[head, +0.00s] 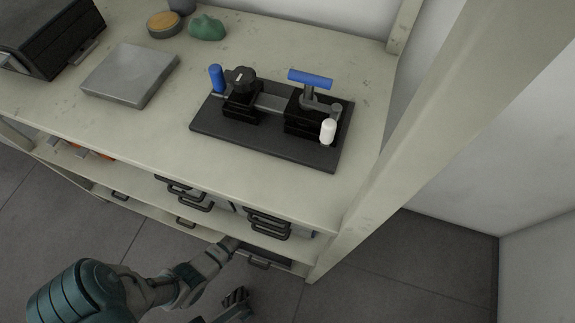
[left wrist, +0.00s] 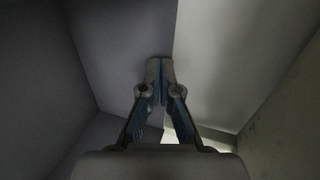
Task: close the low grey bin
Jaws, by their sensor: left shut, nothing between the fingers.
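The low grey bin (head: 272,254) is at the bottom right of the bench's underside, with a dark handle (head: 258,264) on its front. Its front appears to stand a little farther out than its neighbours; the shelf above hides most of it. My left gripper (head: 232,243) is at the bin's left end, below the shelf edge; whether it touches the bin cannot be told. In the left wrist view its fingers (left wrist: 160,80) are together and empty, pointing at plain grey surfaces.
Several other handled bins sit under the bench, some on the shelf (head: 150,203) above. The bench top (head: 120,125) carries a black fixture (head: 265,140), a grey plate (head: 130,74) and a black box (head: 50,35). A post (head: 400,130) rises at the right.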

